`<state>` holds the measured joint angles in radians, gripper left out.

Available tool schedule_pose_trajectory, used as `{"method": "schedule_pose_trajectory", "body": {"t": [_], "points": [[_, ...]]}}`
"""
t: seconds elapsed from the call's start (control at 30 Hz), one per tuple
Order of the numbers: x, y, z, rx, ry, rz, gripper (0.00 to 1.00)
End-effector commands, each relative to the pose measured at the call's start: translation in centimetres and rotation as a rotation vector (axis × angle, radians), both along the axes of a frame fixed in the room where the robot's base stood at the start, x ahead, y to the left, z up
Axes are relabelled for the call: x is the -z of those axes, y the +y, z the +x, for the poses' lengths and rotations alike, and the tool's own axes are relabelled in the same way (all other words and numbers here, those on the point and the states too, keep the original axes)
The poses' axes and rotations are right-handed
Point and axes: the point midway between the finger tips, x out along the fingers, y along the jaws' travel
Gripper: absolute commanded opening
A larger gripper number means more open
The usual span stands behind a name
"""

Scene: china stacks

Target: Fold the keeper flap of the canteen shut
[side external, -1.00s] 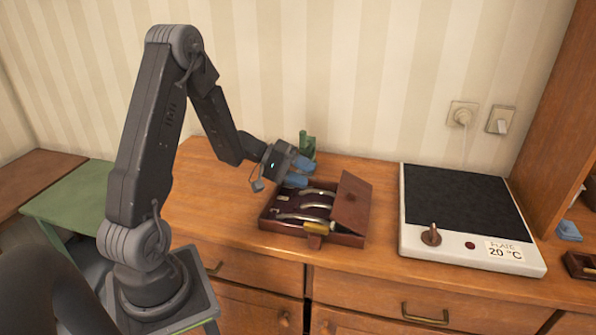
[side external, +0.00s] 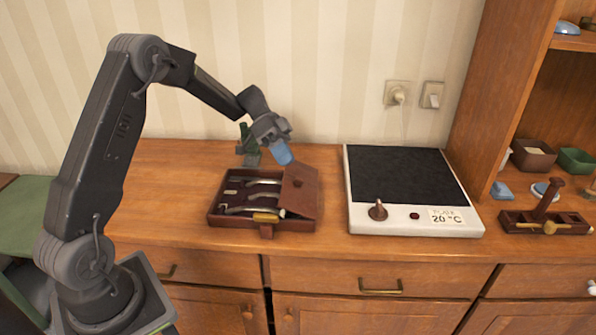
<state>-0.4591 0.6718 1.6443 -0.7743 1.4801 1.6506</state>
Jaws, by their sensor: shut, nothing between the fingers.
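The canteen (side external: 212,218) is an open dark brown box on the sideboard, with several metal pieces of cutlery and one yellow-handled piece lying inside. A brown panel with a small knob, which looks like the keeper flap (side external: 303,197), stands at a slant at the box's right end. A small brown tab (side external: 266,232) sticks out at the front edge. My gripper (side external: 283,154), with blue fingertips, is shut and empty. It hangs above the back of the box, just behind and above the flap, and appears apart from it.
A green object (side external: 245,135) stands behind the box, partly hidden by my gripper. A white hot plate (side external: 350,215) with a black top and a knob is to the right. A wooden rack (side external: 515,222) stands further right. The sideboard left of the box is clear.

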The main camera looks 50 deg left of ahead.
Motion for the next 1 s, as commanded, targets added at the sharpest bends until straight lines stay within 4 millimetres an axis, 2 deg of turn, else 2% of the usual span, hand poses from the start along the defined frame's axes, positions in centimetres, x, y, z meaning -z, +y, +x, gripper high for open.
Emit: {"method": "schedule_pose_trajectory", "body": {"t": [0.03,0.1,0.3,0.4,0.5,0.6,0.73,1.0], "points": [[-0.3,-1.2,0.9,0.179,-0.069,0.067,0.00],[-0.6,-2.3,1.7,0.416,-0.150,0.155,0.00],[-2.5,-4.3,4.7,1.040,-0.302,0.406,0.00],[-4.1,-5.1,6.2,1.279,-0.328,0.517,0.00],[-5.6,-5.7,7.4,1.443,-0.332,0.605,0.00],[-6.7,-6.2,8.0,1.539,-0.325,0.659,0.00],[-7.2,-6.2,8.3,1.585,-0.318,0.690,0.00],[-5.2,-5.5,7.5,1.586,-0.316,0.688,0.00]]}}
